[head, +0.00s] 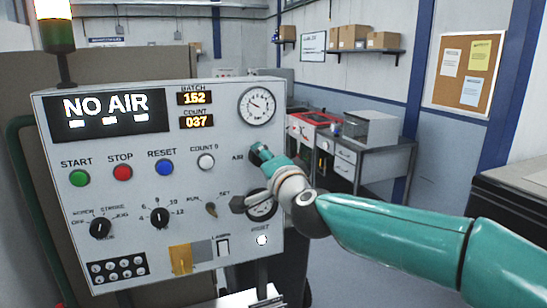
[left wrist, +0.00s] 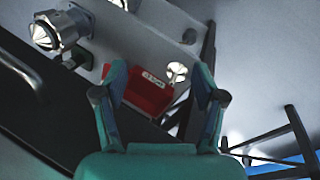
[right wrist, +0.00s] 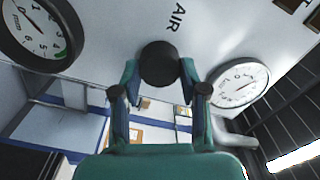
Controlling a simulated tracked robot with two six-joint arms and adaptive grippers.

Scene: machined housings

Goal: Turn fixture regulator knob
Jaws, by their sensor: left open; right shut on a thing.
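The black round knob (right wrist: 158,60) beside the word AIR sits between the fingertips of my right gripper (right wrist: 160,76) in the right wrist view. The fingers are shut on its sides. In the head view my right gripper (head: 262,157) covers the knob on the right part of the grey control panel (head: 225,130). The panel's display (head: 108,110) reads NO AIR. The upper gauge (head: 257,105) is above the gripper; the lower gauge (head: 262,205) is partly hidden by my arm. My left gripper (left wrist: 160,80) is open and shows only in the left wrist view.
A red labelled part (left wrist: 150,95) appears beyond my left fingers, with a metal fitting (left wrist: 50,35) nearby. The panel carries coloured buttons, selector knobs and a small toggle switch (head: 211,209).

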